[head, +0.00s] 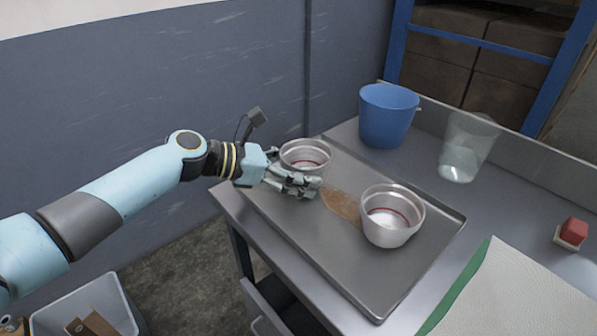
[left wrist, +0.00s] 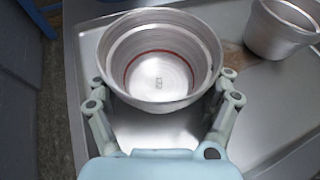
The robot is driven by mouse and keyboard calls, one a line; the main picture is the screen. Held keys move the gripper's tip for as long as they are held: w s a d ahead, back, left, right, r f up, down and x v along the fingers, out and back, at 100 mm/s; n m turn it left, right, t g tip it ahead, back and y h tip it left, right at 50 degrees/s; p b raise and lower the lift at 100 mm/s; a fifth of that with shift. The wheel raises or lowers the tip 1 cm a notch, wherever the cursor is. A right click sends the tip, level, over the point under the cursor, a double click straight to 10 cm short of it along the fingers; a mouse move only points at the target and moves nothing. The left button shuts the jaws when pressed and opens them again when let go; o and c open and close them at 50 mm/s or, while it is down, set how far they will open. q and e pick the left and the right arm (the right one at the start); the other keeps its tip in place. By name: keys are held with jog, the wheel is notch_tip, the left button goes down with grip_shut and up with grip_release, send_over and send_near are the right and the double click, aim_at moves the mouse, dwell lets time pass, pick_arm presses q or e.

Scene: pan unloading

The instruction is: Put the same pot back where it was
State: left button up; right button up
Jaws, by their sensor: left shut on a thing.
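A silver metal pot (head: 306,153) with a red ring inside is at the back left part of the metal tray (head: 375,297). My left gripper (head: 307,183) is shut on this pot, with a finger on each side of it. The left wrist view shows the same pot (left wrist: 160,60) upright and empty between the fingers (left wrist: 163,92). I cannot tell whether its base touches the tray. A second similar pot (head: 392,214) stands upright on the tray to the right. My right gripper is not in view.
A brown stain (head: 341,203) marks the tray between the pots. A blue bucket (head: 388,115) and a clear container (head: 466,147) stand behind the tray. A red-topped block (head: 572,233) and a pale mat with a green edge (head: 520,290) lie right. A grey bin (head: 85,304) is lower left.

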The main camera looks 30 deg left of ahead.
pick_arm(q)
jog(key=shift+f, duration=0.2)
jog(key=o, duration=1.1)
jog(key=shift+r, duration=0.2)
jog(key=v, duration=1.1)
jog(key=shift+f, duration=0.1)
jog(key=shift+s+a+r, duration=0.3)
jog(key=shift+s, duration=0.15)
jog(key=shift+d, duration=0.1)
